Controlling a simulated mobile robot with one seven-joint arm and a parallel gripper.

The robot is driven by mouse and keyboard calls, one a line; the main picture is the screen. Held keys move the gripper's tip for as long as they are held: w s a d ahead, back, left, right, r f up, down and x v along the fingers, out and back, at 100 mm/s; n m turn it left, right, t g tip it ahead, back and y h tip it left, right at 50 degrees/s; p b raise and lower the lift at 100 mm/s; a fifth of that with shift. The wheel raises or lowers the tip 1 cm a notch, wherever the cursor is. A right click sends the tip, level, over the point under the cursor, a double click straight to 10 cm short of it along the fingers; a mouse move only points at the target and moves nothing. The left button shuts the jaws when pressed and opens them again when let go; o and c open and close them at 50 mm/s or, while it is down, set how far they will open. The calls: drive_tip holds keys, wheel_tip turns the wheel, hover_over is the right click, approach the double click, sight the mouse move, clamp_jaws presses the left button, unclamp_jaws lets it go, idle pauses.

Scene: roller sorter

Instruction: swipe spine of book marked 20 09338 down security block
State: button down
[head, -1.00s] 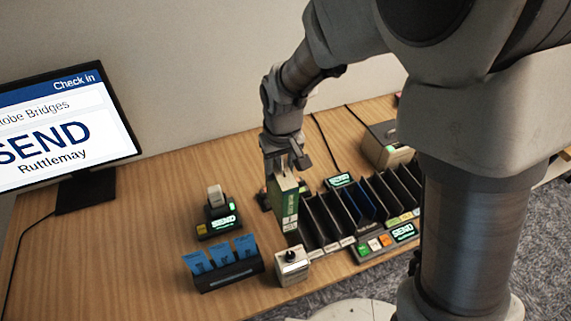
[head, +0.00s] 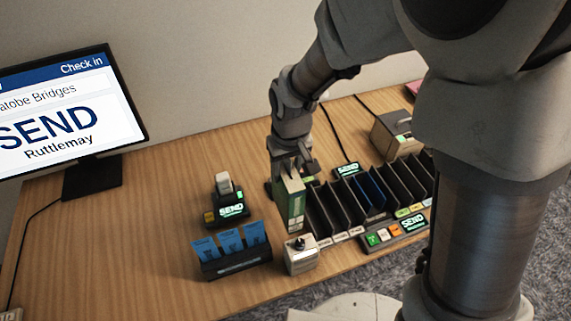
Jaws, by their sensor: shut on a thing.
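My gripper (head: 290,168) is shut on the top of a green book (head: 284,205) with a pale spine label. The book is upright at the left end of a row of dark slots. Its number is too small to read. Whether its lower edge touches the table or the slot row is unclear. A small pale box with a black knob (head: 301,258) stands in front of the book. A grey-beige block-shaped device (head: 392,136) stands behind the slots. I cannot tell which of these, if either, is the security block.
The dark slot rack (head: 340,200) runs right of the book. A lit SEND panel (head: 412,222) is at its front. A holder with blue cards (head: 232,262) and a small device (head: 225,205) stand left. The monitor (head: 70,115) reads SEND Ruttlemay. The left table is clear.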

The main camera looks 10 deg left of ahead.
drive_tip(key=shift+s+d+f+b, duration=0.2)
drive_tip(key=shift+f+b, duration=0.2)
drive_tip(key=shift+f, duration=0.2)
drive_tip(key=shift+s+d+f+b, duration=0.1)
drive_tip(key=shift+s+f+b, duration=0.1)
drive_tip(key=shift+f+b, duration=2.7)
drive_tip(key=shift+f, duration=1)
drive_tip(key=shift+a, duration=0.1)
drive_tip(key=shift+w+a, duration=0.5)
drive_tip(key=shift+w, duration=0.35)
wheel_tip(320, 180, up, 12)
drive_tip(key=p, duration=0.8)
drive_tip(key=shift+r+p, duration=0.1)
drive_tip(key=shift+p, duration=0.3)
drive_tip(key=shift+d, duration=0.1)
